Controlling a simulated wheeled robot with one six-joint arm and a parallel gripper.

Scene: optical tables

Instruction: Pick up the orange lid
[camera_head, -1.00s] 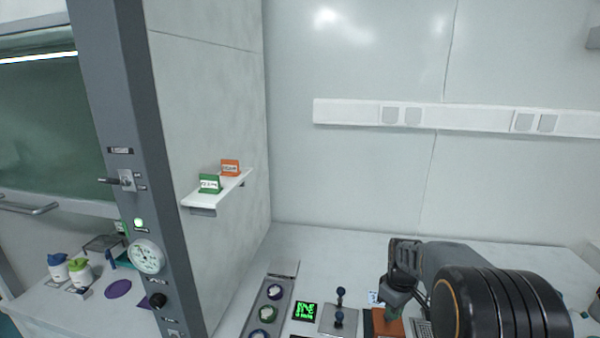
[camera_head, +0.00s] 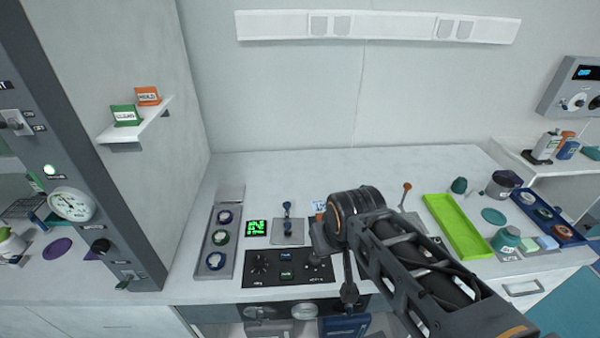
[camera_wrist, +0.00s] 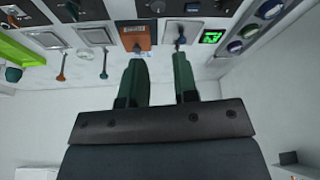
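A small orange cap (camera_head: 568,134) tops a blue bottle (camera_head: 568,149) on the right shelf in the head view. An orange-brown block (camera_wrist: 137,38) shows at the top of the wrist view, beyond my fingertips; in the head view my arm hides most of that spot. My gripper (camera_wrist: 159,60) has two green fingers set apart, with nothing between them. In the head view its fingers cannot be made out behind my wrist.
A lime-green tray (camera_head: 462,226) lies right of my arm. A dark blue rack (camera_head: 548,215) and jars stand farther right. Left of my arm are a strip of round knobs (camera_head: 221,238), a green display (camera_head: 255,228) and a black control panel (camera_head: 262,268). An orange-knobbed lever (camera_head: 407,187) stands behind my arm.

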